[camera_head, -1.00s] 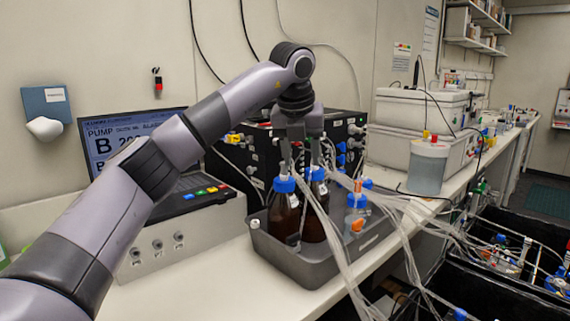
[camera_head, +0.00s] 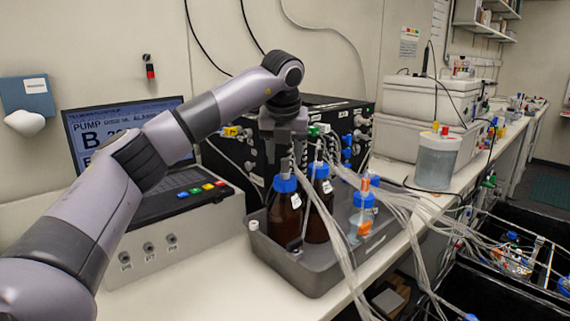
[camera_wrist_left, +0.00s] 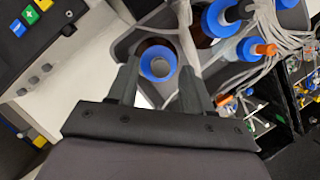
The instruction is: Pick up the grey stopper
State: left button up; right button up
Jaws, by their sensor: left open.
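A grey round stopper (camera_wrist_left: 160,67) shows in the middle of a blue ring cap (camera_wrist_left: 147,54) in the left wrist view. It lies between and just beyond the two fingers of my left gripper (camera_wrist_left: 160,88), which are spread open and hold nothing. In the head view, my left gripper (camera_head: 284,158) points down over the brown bottle (camera_head: 284,213) with a blue cap (camera_head: 285,184). The stopper is too small to make out there. Whether the fingers touch the cap cannot be told. My right gripper is in neither view.
A grey tray (camera_head: 292,270) holds the brown bottles and a clear bottle (camera_head: 361,222) with an orange fitting. Clear tubes run close on the right. A black pump box (camera_head: 330,108) stands behind and a laptop (camera_head: 125,130) to the left. The bench front is bare left of the tray.

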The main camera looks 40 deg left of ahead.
aim_at(285, 160)
pick_arm(q)
jog(key=shift+w+a+f, duration=0.15)
jog(key=shift+w+f, duration=0.05)
jog(key=shift+f, duration=0.4)
grip_shut()
jog(key=shift+r, duration=0.1)
notch_tip(285, 160, up, 20)
jog(key=p, duration=0.1)
jog(key=shift+p, duration=0.4)
